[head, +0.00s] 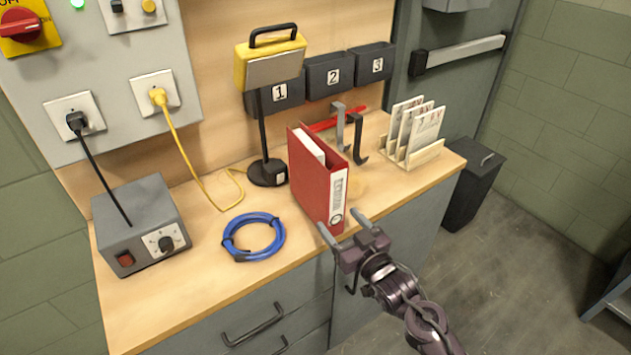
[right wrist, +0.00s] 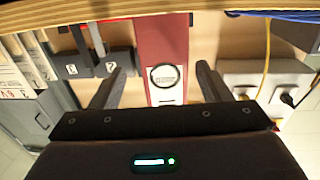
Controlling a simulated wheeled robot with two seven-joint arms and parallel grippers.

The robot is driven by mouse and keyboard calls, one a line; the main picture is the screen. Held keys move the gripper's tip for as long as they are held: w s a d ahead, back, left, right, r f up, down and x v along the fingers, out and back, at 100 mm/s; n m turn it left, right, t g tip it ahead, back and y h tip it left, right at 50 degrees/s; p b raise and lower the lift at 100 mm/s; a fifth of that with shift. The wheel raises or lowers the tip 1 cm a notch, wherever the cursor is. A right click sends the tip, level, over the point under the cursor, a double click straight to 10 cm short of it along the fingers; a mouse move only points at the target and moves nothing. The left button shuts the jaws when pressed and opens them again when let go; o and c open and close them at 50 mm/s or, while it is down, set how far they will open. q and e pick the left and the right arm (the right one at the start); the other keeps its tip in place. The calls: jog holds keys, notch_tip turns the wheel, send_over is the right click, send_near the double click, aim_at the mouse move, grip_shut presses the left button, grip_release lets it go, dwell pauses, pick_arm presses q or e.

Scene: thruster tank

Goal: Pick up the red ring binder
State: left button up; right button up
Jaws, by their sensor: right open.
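The red ring binder (head: 313,185) stands upright on the wooden bench top, near its front edge. Its spine, with a white label and a round finger hole, faces my right gripper. In the right wrist view, the binder's spine (right wrist: 150,45) shows between the two fingers. My right gripper (head: 342,221) is open, just in front of the lower spine, one finger towards each side. I cannot tell whether the fingers touch the binder. The gripper also shows in the right wrist view (right wrist: 162,67). My left gripper is not in view.
A coiled blue cable (head: 253,237) lies left of the binder, and a grey power box (head: 138,225) farther left. A yellow-headed stand (head: 268,172) is behind it. Numbered bins (head: 330,75) hang behind.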

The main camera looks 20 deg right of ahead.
jog(key=x, duration=0.2)
jog(key=p+x, duration=0.1)
jog(key=x, duration=0.4)
jog(key=shift+s+a+f, duration=0.15)
jog(key=shift+a+f, duration=0.15)
jog(key=shift+f, duration=0.05)
jog(key=shift+c, duration=0.4)
